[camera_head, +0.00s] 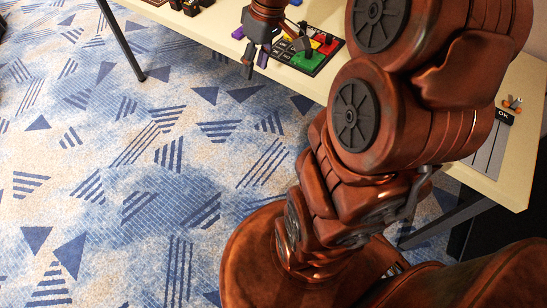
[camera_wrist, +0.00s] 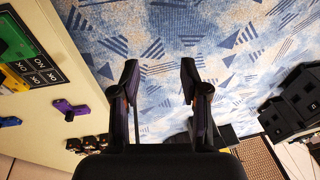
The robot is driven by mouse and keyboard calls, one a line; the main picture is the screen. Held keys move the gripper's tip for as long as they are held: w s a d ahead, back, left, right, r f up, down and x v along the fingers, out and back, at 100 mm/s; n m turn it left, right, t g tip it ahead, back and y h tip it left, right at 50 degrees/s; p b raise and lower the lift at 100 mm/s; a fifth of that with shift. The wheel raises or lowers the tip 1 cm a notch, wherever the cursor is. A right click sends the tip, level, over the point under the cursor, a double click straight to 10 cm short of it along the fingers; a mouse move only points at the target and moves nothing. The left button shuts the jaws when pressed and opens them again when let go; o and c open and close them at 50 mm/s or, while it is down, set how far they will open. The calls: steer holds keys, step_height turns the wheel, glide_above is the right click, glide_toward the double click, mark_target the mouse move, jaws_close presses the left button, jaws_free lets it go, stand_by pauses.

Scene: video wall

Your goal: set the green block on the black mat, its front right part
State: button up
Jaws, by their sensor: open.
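A green piece (camera_head: 308,58) lies on a black mat (camera_head: 319,68) with coloured areas and white-lettered squares, at the top middle of the head view. In the wrist view a green piece (camera_wrist: 14,42) shows at the left edge, on the lettered black mat (camera_wrist: 58,73). I cannot tell whether it is a loose block or a coloured part of the mat. My gripper (camera_head: 255,64) hangs near the table's front edge, left of the mat. In the wrist view its two fingers (camera_wrist: 160,82) are apart, with only carpet between them. My arm hides part of the table.
A purple piece (camera_head: 238,33) lies by my gripper, near the table edge. Dark and red pieces (camera_head: 190,6) stand at the back left of the table (camera_head: 218,28). Carpeted floor is open in front.

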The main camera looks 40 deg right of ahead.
steer(key=s+a+f+m+g+h, duration=0.1)
steer(key=s+a, duration=0.4)
steer(key=s, duration=0.5)
steer(key=s+a+f+m+g+h, duration=0.1)
steer(key=s+a+f+m+g, duration=0.1)
steer(key=s+a, duration=0.4)
steer(key=shift+s+a+f, duration=0.2)
steer(key=shift+s+a, duration=0.05)
steer(key=shift+s, duration=2.55)
